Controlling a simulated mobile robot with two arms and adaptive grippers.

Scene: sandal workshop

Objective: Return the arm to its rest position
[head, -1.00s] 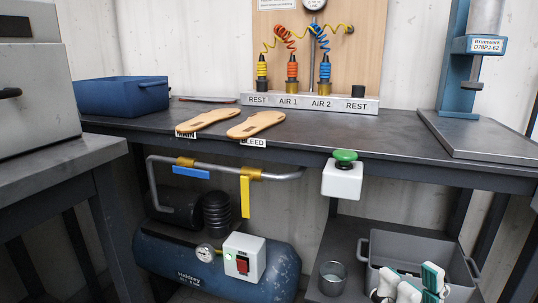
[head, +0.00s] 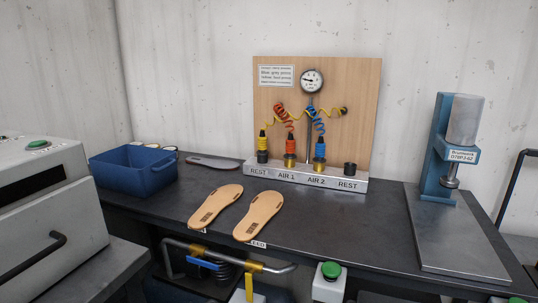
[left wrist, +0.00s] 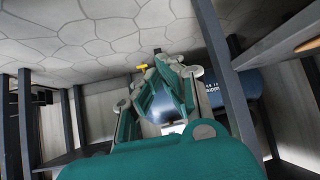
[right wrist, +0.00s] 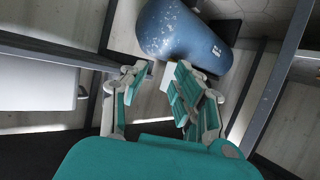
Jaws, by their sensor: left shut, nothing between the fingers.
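My left gripper (left wrist: 155,85) shows in the left wrist view with its teal-padded fingers together and nothing between them. It hangs in the space below the workbench, near dark frame legs and a blue tank (left wrist: 250,82). My right gripper (right wrist: 160,90) shows in the right wrist view with its fingers apart and empty. The blue tank (right wrist: 185,35) lies beyond its fingertips. Neither gripper can be clearly made out in the head view.
The dark workbench (head: 330,220) carries two tan insoles (head: 215,205), a blue bin (head: 133,168), an air-hose rack (head: 300,178) and a blue press (head: 455,150). A grey machine (head: 45,205) stands left.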

